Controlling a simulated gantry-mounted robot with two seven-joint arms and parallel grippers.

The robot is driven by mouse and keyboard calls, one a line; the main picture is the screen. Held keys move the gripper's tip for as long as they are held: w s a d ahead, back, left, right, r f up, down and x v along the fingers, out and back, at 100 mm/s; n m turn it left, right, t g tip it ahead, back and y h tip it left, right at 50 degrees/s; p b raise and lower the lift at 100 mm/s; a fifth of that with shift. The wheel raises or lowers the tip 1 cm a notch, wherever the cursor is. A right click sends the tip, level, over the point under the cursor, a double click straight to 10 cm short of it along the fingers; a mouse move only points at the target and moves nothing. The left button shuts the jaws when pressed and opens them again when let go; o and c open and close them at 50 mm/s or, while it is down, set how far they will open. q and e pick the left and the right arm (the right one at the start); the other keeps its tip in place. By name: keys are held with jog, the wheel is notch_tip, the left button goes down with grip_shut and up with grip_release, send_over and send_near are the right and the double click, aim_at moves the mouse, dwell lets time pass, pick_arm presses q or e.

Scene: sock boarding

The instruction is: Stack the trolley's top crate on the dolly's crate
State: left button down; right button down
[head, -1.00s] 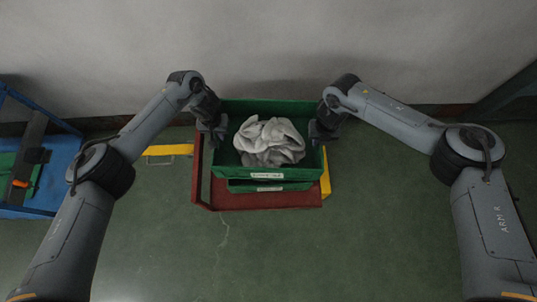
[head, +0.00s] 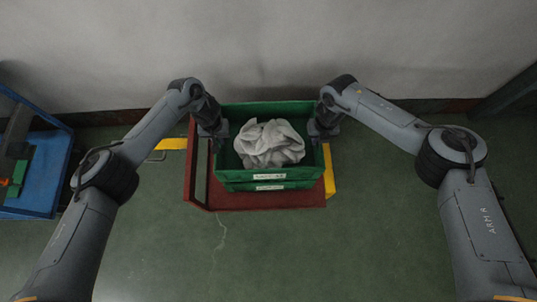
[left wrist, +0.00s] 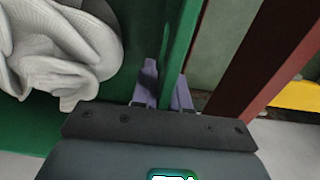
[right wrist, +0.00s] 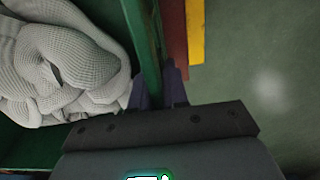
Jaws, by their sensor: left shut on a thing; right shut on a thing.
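A green crate (head: 236,109) with a heap of pale socks (head: 270,143) in it is held between my two grippers. It is over a second green crate (head: 256,187), whose front shows just below it; I cannot tell whether they touch. The lower crate is on the red dolly (head: 195,185). My left gripper (head: 218,131) is shut on the upper crate's left wall, seen in the left wrist view (left wrist: 180,50). My right gripper (head: 318,130) is shut on its right wall, seen in the right wrist view (right wrist: 146,50).
A blue trolley (head: 48,195) with a green crate part (head: 22,182) on it stands at the left edge. Yellow floor marking (head: 172,143) runs behind the dolly. The wall (head: 270,50) is close behind. The front floor is clear.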

pick_arm(q)
jog(key=shift+f, duration=0.5)
pick_arm(e)
jog(key=shift+w+f, duration=0.1)
jog(key=shift+f, duration=0.35)
